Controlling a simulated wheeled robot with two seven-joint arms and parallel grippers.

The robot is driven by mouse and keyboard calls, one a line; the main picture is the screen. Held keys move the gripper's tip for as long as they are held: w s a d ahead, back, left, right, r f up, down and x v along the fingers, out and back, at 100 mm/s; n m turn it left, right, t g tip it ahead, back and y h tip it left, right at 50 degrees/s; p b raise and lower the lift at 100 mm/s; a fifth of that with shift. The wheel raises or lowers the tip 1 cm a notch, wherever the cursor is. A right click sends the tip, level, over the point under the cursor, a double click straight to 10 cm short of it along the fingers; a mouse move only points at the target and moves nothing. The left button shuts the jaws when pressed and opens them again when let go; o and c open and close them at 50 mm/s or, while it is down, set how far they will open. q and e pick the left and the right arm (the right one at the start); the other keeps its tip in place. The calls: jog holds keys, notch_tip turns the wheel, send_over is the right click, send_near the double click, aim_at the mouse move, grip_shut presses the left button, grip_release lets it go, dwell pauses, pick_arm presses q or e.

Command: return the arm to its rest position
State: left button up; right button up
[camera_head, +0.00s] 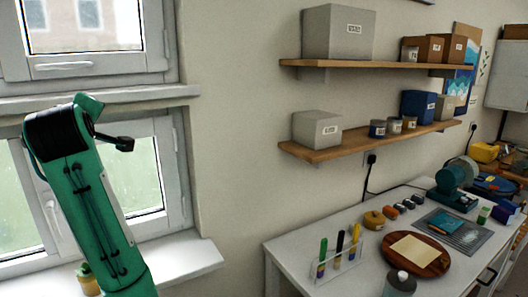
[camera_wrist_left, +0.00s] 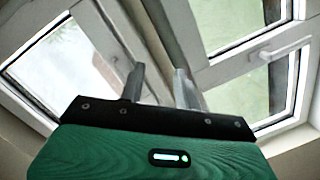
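My left arm (camera_head: 95,215) is green with a black joint. It is raised at the left of the head view, in front of the window. A small dark part sticks out to the right near its top; I cannot make out the gripper's fingers there. In the left wrist view my left gripper (camera_wrist_left: 160,80) shows two grey fingers apart, with nothing between them. It points toward the window (camera_wrist_left: 235,75) and is empty. My right arm and gripper are in neither view.
The window (camera_head: 140,165) and its sill (camera_head: 185,258) are behind the arm, with a small potted plant (camera_head: 87,279) beside it. To the right, a white workbench (camera_head: 300,247) holds a pen rack, a round wooden board (camera_head: 432,266) and tools. Two wall shelves (camera_head: 380,64) hold boxes.

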pick_arm(q)
jog(key=s+d+f+m+g+h, duration=0.1)
jog(key=s+d+f+m+g, duration=0.15)
jog(key=f, duration=1.05)
jog(key=s+d+f+m+g+h, duration=0.1)
jog(key=s+d+f+m+h, duration=0.2)
jog(key=f, duration=1)
jog(key=s+d+f+m+g, duration=0.1)
jog(key=s+d+f+m, duration=0.3)
jog(key=f, duration=0.9)
jog(key=s+d+f+m+g+h, duration=0.1)
jog(key=s+d+f+m+g, duration=0.15)
jog(key=s+f, duration=0.55)
jog(key=s+d+f+m+g+h, duration=0.1)
jog(key=s+f+m+g+h, duration=0.3)
jog(key=s, duration=0.6)
jog(key=s+d+f+m+y, duration=0.1)
jog(key=s+d+f+m, duration=0.1)
jog(key=s+f, duration=0.65)
notch_tip(320, 180, down, 31)
jog(key=g, duration=0.2)
jog(key=s+a+f, duration=0.3)
jog(key=s+f, duration=1.6)
jog(key=s, duration=0.1)
jog(key=shift+a+g, duration=0.15)
jog(key=shift+g, duration=0.25)
